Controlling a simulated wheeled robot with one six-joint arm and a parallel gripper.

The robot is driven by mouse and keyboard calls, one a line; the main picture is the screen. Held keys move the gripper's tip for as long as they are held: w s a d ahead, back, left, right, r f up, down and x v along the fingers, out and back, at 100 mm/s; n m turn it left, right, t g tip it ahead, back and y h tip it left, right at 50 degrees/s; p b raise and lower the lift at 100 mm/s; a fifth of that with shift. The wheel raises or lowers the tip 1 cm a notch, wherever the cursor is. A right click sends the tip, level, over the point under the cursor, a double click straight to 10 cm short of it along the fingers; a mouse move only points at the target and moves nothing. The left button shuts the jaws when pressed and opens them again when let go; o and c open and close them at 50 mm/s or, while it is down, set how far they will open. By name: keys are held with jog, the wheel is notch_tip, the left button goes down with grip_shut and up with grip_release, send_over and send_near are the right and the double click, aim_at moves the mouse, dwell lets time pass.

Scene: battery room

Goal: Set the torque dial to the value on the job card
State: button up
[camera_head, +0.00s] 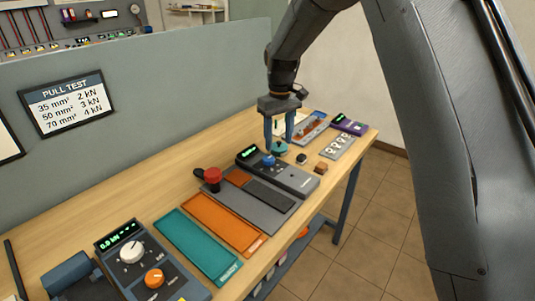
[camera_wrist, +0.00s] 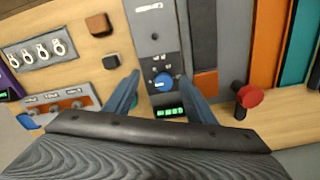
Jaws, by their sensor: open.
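A dark grey device with a blue dial (camera_head: 269,160) and a small green display (camera_head: 248,153) lies on the bench in the head view. Which dial is the torque dial, I cannot read. In the wrist view the blue dial (camera_wrist: 163,82) shows between the two fingertips, with the lit display (camera_wrist: 171,112) beside it. My gripper (camera_head: 279,145) is open and empty, pointing down close to the blue dial; I cannot tell whether it touches. A PULL TEST card (camera_head: 66,104) on the wall panel lists 35, 50 and 70 mm² with 2, 3 and 4 kN.
A red knob (camera_head: 212,176) stands left of the device, near orange (camera_head: 225,222) and teal (camera_head: 197,246) strips. A device with white and orange knobs (camera_head: 132,250) is in front. A brown block (camera_head: 320,168), a small black block (camera_head: 301,158) and a tray (camera_head: 306,127) lie right.

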aim_at(268, 158)
jog(key=shift+n, duration=0.5)
jog(key=w+a, duration=0.1)
jog(key=a, duration=0.1)
jog(key=w+a, duration=0.1)
jog(key=shift+w+a+f, duration=0.25)
jog(key=shift+w+f, duration=0.05)
jog(key=shift+f+p, duration=1.45)
jog(key=shift+f, duration=2.3)
jog(key=c, duration=1)
jog(key=shift+c, duration=0.2)
jog(key=m+b, duration=0.3)
jog(key=m, duration=0.2)
jog(key=shift+w+m, duration=0.1)
jog(key=shift+m, duration=0.3)
jog(key=m+b, duration=0.1)
jog(key=m, duration=0.5)
jog(key=shift+d, duration=0.1)
jog(key=shift+b, duration=0.3)
